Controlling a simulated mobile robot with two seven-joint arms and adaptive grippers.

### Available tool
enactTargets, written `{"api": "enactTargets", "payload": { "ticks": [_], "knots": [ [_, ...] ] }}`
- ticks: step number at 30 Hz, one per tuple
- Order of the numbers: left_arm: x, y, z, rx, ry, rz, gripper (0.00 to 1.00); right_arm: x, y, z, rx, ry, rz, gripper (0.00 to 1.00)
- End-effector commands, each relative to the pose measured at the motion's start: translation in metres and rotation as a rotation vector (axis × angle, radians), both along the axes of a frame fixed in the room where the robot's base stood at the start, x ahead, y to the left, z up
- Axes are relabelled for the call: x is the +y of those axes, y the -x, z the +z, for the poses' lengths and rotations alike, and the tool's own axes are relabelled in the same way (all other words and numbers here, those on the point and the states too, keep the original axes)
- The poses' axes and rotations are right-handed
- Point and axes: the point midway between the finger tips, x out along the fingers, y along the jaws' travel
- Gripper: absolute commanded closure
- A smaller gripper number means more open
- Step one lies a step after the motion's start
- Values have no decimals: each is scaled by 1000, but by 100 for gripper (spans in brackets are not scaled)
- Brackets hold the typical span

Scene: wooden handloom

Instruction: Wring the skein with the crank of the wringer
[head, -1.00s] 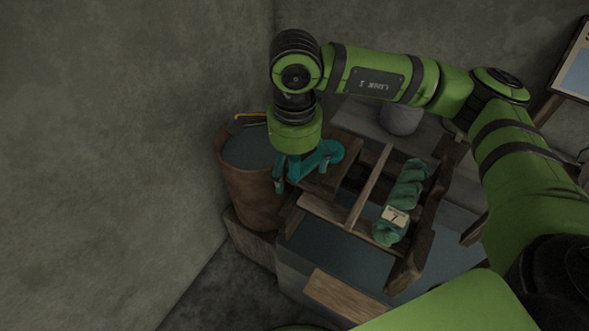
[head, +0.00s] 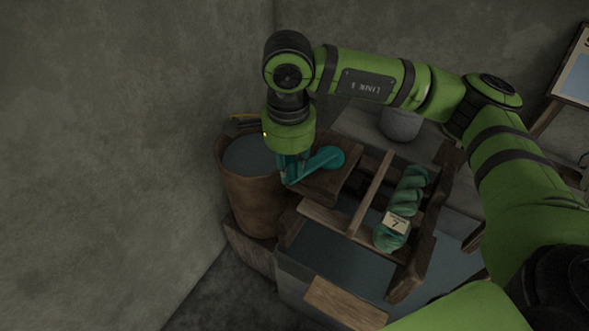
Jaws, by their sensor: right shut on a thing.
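The teal crank (head: 325,160) has a round hub at its right end, over a wooden board. Its arm slopes down and left towards my right gripper. My right gripper (head: 288,176) points down at the crank's left end and is shut on the crank; its own wrist partly hides the fingers and the grip. The green twisted skein (head: 410,190) with a pale number tag lies along the right part of the wooden wringer frame (head: 330,215), apart from my gripper. My left gripper is not in view.
A brown bucket (head: 255,195) of dark liquid stands close left of my right gripper, against the wall. A grey basin (head: 345,262) lies below the frame. A grey rounded pot (head: 400,124) stands behind. My right arm spans above the frame.

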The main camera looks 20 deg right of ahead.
Motion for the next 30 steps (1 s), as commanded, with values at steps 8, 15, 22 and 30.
{"api": "enactTargets", "payload": {
  "ticks": [8,15,22,30],
  "knots": [
    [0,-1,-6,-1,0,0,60,3,-13,-1,-4,-2,-1,100],
    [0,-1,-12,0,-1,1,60,4,-28,-1,-5,-1,-1,100],
    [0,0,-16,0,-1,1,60,2,-43,-1,-5,0,-3,100],
    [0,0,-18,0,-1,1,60,0,-52,1,-6,0,-1,100]
  ]
}}
